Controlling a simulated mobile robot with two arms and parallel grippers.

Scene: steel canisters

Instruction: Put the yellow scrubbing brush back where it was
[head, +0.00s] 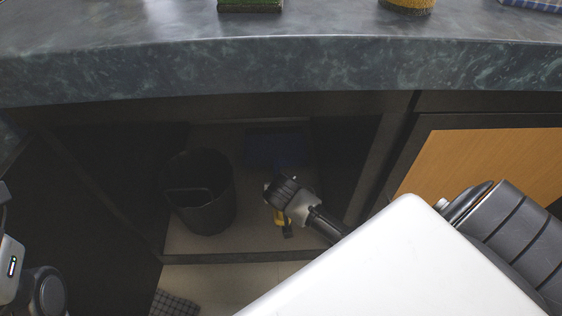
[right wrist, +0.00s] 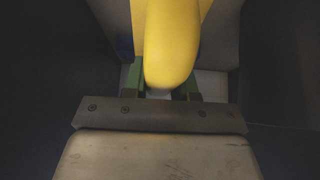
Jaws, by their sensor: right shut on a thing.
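The yellow scrubbing brush (head: 280,217) is inside the open cupboard under the counter, partly hidden behind my right gripper. In the right wrist view the yellow brush (right wrist: 172,45) fills the space between the green fingers, its rounded end towards the camera. My right gripper (right wrist: 162,82) is shut on it. In the head view my right gripper (head: 279,207) reaches into the cupboard above its light floor. Whether the brush touches the floor cannot be told. Only parts of my left arm show at the left edge; the left gripper is out of the picture.
A black bin (head: 203,205) stands in the cupboard left of my right gripper. A dark blue thing (head: 277,148) is at the back. The stone counter edge (head: 280,68) overhangs the opening. A wooden-front panel (head: 470,165) is right. Bare cupboard floor (head: 245,225) lies between bin and gripper.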

